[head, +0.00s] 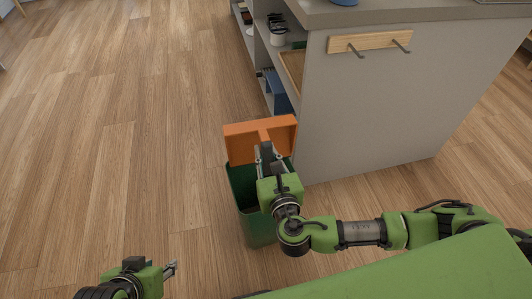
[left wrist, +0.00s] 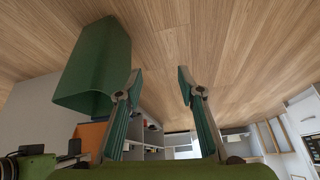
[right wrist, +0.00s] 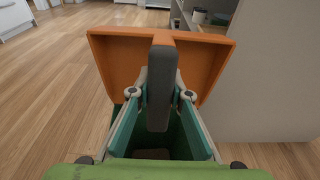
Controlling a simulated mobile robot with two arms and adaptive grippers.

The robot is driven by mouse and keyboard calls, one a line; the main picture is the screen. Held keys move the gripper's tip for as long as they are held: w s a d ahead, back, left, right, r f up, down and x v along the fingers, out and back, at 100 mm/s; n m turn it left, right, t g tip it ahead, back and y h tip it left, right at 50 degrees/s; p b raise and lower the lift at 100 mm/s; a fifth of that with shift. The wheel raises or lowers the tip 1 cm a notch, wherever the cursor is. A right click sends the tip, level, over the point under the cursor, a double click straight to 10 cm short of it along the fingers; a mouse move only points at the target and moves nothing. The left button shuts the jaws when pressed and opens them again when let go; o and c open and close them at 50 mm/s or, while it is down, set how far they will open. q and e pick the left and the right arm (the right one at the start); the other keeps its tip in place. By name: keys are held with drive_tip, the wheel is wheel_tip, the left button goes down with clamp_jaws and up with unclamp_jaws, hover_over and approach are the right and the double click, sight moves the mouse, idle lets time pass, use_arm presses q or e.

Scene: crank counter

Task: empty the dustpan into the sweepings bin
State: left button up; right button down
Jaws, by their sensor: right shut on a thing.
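The orange dustpan (head: 245,143) is tipped up steeply over the green sweepings bin (head: 258,228). My right gripper (head: 266,152) is shut on the dustpan's dark grey handle (right wrist: 160,85), above the bin's opening. In the right wrist view the dustpan's orange pan (right wrist: 120,62) stands beyond the fingers, and something brownish (right wrist: 152,154) shows low inside the dark bin. My left gripper (head: 172,268) is open and empty, left of the bin. The bin (left wrist: 95,65) also shows in the left wrist view, with part of the dustpan (left wrist: 92,134).
A grey counter (head: 370,110) stands just right of and behind the bin, with a wooden hook rail (head: 370,42) on its end panel. Its open shelves hold several items, including a blue one (head: 279,92). The wooden floor (head: 110,130) to the left is clear.

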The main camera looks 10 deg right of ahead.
use_arm(q)
drive_tip(key=w+d+r+t+h+b, duration=0.1)
drive_tip(key=w+d+r+t, duration=0.1)
drive_tip(key=w, duration=0.4)
drive_tip(key=shift+w+r+t, duration=0.2)
drive_tip(key=shift+r+t, duration=0.4)
idle(0.5)
idle(0.9)
